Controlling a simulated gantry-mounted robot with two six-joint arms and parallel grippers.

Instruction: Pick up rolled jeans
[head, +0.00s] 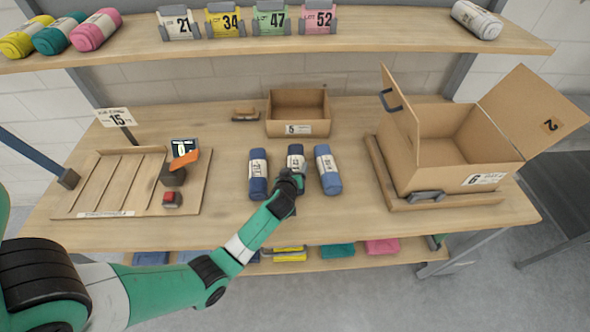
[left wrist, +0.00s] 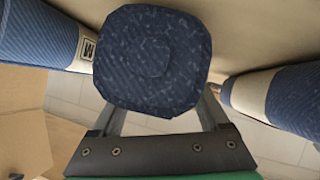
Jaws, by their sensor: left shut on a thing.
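Three blue rolled jeans with pale labels lie side by side on the wooden table. The left roll (head: 258,174) is dark blue, the middle roll (head: 296,156) is darkest, and the right roll (head: 328,169) is lighter blue. My left gripper (head: 291,178) is at the near end of the middle roll and hides that end. In the left wrist view the dark end of the middle roll (left wrist: 153,60) sits between the two fingers, and the gripper is shut on it. The neighbouring rolls show at both sides, apart from the fingers. My right gripper is not in view.
An open cardboard box (head: 450,150) stands on a wooden base at the right. A small cardboard bin (head: 298,113) is behind the rolls. A slatted wooden tray (head: 110,185) with a small device is at the left. A shelf (head: 350,45) with coloured rolls spans the back.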

